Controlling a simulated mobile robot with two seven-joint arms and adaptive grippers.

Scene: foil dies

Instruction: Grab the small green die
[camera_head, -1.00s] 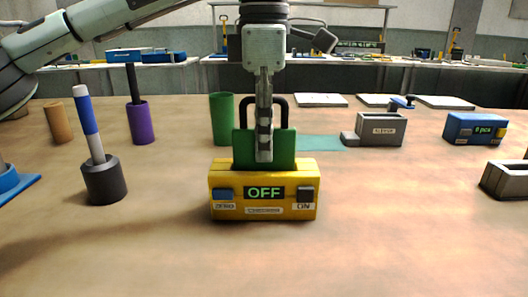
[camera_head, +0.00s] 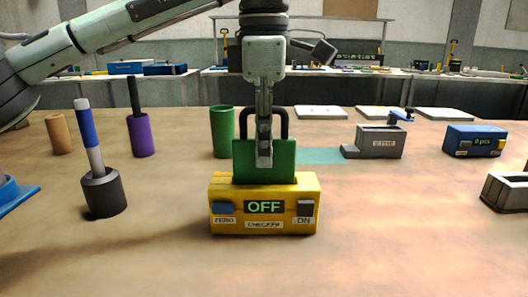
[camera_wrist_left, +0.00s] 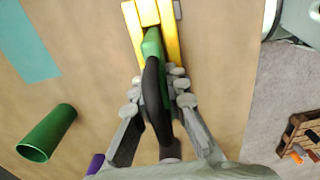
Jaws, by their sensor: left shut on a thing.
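The green die (camera_head: 277,165) is a flat green plate with a black loop handle (camera_head: 283,122). It stands upright, its lower edge at the top of the yellow checker box (camera_head: 263,222), whose display reads OFF. My left gripper (camera_head: 264,160) points down in front of the plate in the head view and is shut on the handle. In the left wrist view the handle (camera_wrist_left: 153,95) lies between the fingers, with the green plate (camera_wrist_left: 152,45) and yellow box (camera_wrist_left: 172,40) beyond. The exact finger contact is hard to see. My right gripper is not in view.
A green cup (camera_head: 222,132) stands close behind the box to the left. A purple cup (camera_head: 141,137), a dark holder with a blue-and-white stick (camera_head: 104,192) and a tan cup (camera_head: 59,134) stand further left. A grey box (camera_head: 381,142) and a blue box (camera_head: 474,141) are at right.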

